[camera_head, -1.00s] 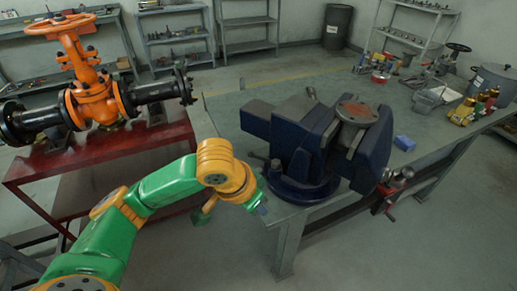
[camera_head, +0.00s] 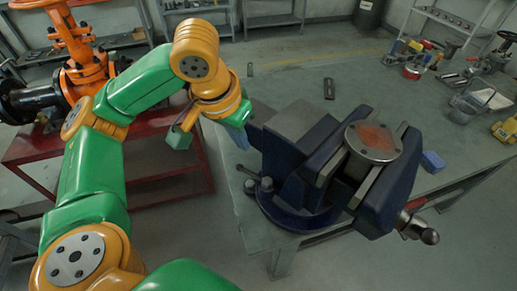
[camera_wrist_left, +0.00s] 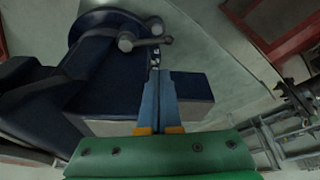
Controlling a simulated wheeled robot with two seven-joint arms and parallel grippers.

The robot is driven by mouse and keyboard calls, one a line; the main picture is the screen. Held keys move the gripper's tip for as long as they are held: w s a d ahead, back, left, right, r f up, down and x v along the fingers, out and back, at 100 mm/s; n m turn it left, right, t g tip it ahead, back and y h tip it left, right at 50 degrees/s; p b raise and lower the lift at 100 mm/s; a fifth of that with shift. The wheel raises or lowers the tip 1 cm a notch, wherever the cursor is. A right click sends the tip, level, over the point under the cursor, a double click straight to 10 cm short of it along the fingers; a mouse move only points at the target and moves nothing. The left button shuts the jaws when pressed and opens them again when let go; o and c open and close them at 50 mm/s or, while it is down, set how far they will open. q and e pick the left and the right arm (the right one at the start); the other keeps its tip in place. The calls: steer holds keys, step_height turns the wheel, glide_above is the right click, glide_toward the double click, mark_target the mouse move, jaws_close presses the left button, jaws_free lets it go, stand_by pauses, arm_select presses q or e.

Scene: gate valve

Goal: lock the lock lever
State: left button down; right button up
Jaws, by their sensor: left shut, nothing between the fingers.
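The dark blue bench vise (camera_head: 290,165) stands on the workbench, with a round metal flange (camera_head: 373,142) between its jaws. The small grey lock lever (camera_head: 258,184) sits low on the left side of the vise's round swivel base. It also shows in the left wrist view (camera_wrist_left: 146,40), beyond my fingertips. My left gripper (camera_head: 240,137) is above and left of the lever, beside the rear of the vise. In the left wrist view its blue fingers (camera_wrist_left: 161,75) are together, empty and apart from the lever. They overlap the vise body in that view. My right gripper is out of sight.
An orange gate valve (camera_head: 80,65) sits on a red stand (camera_head: 150,165) at left, partly behind my arm. A black bar (camera_head: 329,88) and a blue block (camera_head: 432,161) lie on the workbench (camera_head: 290,78). Clutter fills its far right; the bench behind the vise is mostly clear.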

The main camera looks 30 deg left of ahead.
mark_target(255, 176)
arm_select(q)
steer(key=x, duration=0.3)
steer(key=b+x, duration=0.1)
steer(key=x, duration=0.1)
steer(key=b+x, duration=0.1)
steer(key=x, duration=0.2)
steer(key=shift+s+f, duration=0.3)
steer(key=shift+f, duration=0.15)
steer(key=shift+w+f, duration=0.2)
steer(key=shift+f, duration=0.2)
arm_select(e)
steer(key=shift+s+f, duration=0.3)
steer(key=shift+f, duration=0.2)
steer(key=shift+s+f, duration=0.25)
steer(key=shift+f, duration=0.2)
